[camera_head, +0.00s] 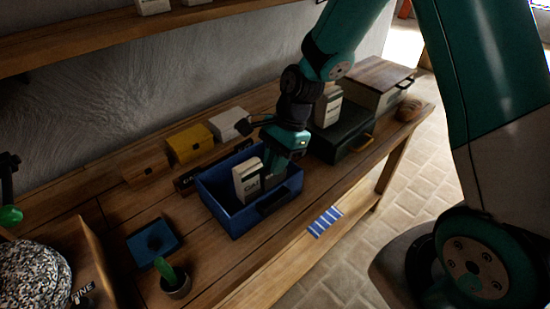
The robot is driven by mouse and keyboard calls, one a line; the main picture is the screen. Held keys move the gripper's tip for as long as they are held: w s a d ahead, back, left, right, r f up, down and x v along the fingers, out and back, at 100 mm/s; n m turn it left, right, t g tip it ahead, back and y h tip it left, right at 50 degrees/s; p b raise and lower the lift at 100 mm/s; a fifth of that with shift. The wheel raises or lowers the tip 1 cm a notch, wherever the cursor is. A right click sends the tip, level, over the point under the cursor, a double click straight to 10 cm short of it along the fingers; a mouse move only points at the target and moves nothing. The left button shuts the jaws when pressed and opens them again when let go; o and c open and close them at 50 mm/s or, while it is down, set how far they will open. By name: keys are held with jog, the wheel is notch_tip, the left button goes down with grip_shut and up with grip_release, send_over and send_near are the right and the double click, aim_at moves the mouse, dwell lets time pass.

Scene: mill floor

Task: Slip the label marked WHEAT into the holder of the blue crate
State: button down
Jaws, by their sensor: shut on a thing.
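The blue crate (222,208) stands on the wooden bench, open at the top. A dark holder (273,201) is on its front side, towards the right. A white packet (246,180) with dark letters stands in the crate. My gripper (273,168) points down over the right part of the crate, behind the holder. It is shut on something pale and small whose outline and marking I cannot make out. I cannot read the word WHEAT anywhere. My gripper and the packet hide part of the crate's inside.
A dark green crate (340,140) with a white packet and a lidded box (375,85) stand to the right. Yellow (189,143), brown and white boxes line the wall. A blue tray (153,240), a potted cactus (174,277) and a striped cloth (325,220) lie nearer the front.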

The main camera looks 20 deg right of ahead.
aim_at(275, 183)
jog(key=shift+f+b, duration=2.05)
jog(key=shift+f, duration=0.1)
jog(key=shift+f+b, duration=0.65)
jog(key=shift+f, duration=0.6)
jog(key=c, duration=1)
grip_release()
jog(key=shift+c, duration=0.2)
jog(key=v, duration=1.7)
jog(key=shift+r, duration=0.15)
jog(key=shift+w+d, duration=0.1)
jog(key=s+a+r+n, duration=0.1)
jog(key=s+a+n, duration=0.2)
jog(key=s+n, duration=0.3)
jog(key=s+a+r+n, duration=0.1)
jog(key=s+a+n, duration=0.3)
jog(key=s+n, duration=0.3)
jog(key=s+a+n+t, duration=0.1)
jog(key=s+a+n, duration=0.2)
jog(key=s+n, duration=0.4)
jog(key=shift+s+a+r+n, duration=0.25)
jog(key=shift+a+r+n, duration=0.15)
jog(key=shift+n, duration=0.5)
